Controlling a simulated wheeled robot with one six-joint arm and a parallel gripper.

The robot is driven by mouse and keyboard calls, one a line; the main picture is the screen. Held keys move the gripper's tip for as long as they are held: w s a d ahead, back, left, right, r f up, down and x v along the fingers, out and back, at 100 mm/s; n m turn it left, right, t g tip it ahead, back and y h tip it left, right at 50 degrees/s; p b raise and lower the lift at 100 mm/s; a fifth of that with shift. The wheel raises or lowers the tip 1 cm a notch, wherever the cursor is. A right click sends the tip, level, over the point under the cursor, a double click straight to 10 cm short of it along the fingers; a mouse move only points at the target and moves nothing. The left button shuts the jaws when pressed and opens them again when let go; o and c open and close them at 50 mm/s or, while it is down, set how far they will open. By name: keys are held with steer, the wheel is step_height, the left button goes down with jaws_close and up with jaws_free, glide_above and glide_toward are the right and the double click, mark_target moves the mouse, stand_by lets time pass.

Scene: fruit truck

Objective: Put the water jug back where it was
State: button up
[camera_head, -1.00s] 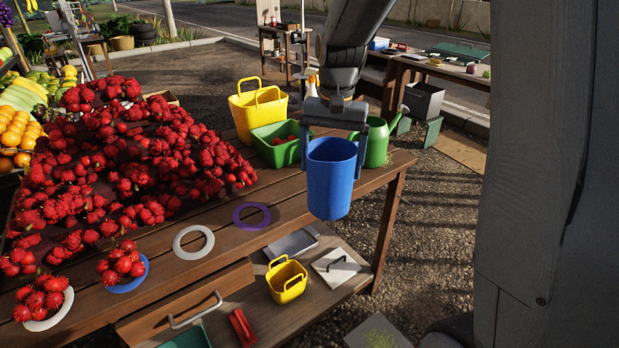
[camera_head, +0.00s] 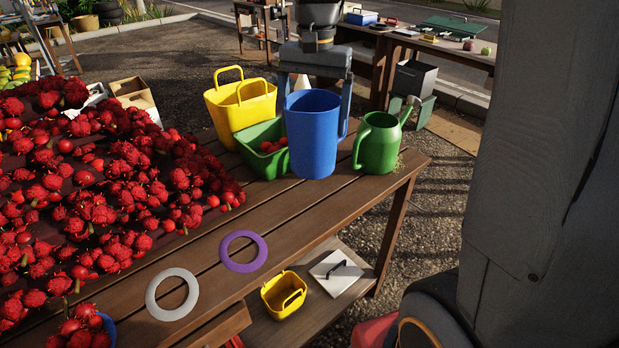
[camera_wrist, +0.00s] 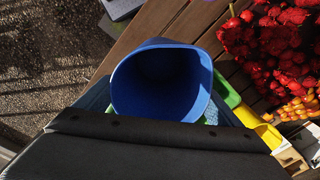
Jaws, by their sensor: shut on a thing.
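The water jug (camera_head: 312,140) is blue, upright and open at the top. My gripper (camera_head: 314,110) is shut on it, one finger on each side. In the head view the jug appears between the green bin and the green watering can, near the right end of the wooden table (camera_head: 345,205). I cannot tell whether its base touches the tabletop. In the wrist view the jug (camera_wrist: 160,84) is seen from above and looks empty. My gripper's dark body covers the lower part of that view.
A green bin (camera_head: 256,163) with red fruit and a yellow basket (camera_head: 228,118) stand left of the jug. A green watering can (camera_head: 380,150) stands close on its right. Red fruit (camera_head: 120,190) fills the left. Purple (camera_head: 243,268) and white rings (camera_head: 151,297) lie in front. Bare planks lie before the jug.

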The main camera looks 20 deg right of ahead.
mark_target(314, 153)
step_height(314, 153, down, 9)
steer(key=shift+f+p, duration=0.2)
steer(key=shift+p, duration=0.55)
steer(key=shift+f, duration=0.15)
steer(key=o, duration=1.9)
step_height(314, 153, up, 12)
steer(key=shift+s+d+r+b, duration=0.15)
steer(key=shift+b, duration=0.6)
